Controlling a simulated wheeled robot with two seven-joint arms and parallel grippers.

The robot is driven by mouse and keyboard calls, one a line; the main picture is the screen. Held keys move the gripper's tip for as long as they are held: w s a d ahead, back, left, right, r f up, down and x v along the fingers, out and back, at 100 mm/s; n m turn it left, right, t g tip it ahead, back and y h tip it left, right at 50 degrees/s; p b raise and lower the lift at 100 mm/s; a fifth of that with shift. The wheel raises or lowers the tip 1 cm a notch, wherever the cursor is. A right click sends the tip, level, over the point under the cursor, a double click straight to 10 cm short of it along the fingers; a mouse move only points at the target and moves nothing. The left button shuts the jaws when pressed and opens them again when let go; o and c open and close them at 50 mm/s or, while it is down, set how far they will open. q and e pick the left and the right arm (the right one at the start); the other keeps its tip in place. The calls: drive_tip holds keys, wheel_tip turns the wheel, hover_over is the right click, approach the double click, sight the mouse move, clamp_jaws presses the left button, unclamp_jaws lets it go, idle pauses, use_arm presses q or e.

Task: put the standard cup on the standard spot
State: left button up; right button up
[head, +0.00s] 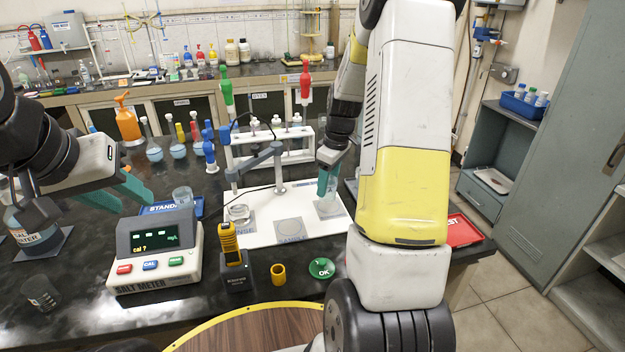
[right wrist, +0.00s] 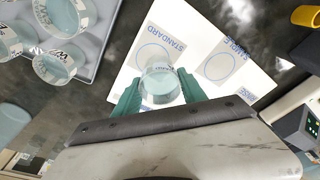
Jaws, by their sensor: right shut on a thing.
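My right gripper (head: 328,188) is shut on a clear cup (head: 329,206) at the right end of the white board (head: 258,231). In the right wrist view the green fingers (right wrist: 160,96) grip the cup (right wrist: 161,84) from both sides. The standard spot (right wrist: 153,56), a printed square with a blue circle, lies just beyond the cup and is partly covered by it. I cannot tell whether the cup touches the board. My left gripper (head: 137,204) is open and empty, left of the salt meter's top.
The sample spot (right wrist: 218,66) is beside the standard spot. A salt meter (head: 155,250), a yellow probe (head: 229,243) in its holder, a yellow cup (head: 278,274) and a green OK button (head: 321,268) stand in front. A white rack (head: 270,146) stands behind the board.

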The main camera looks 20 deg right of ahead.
sight(329, 191)
drive_tip(key=shift+w+d, duration=0.45)
drive_tip(key=shift+f, duration=1.8)
drive_tip(key=shift+f, duration=0.15)
drive_tip(key=o, duration=1.4)
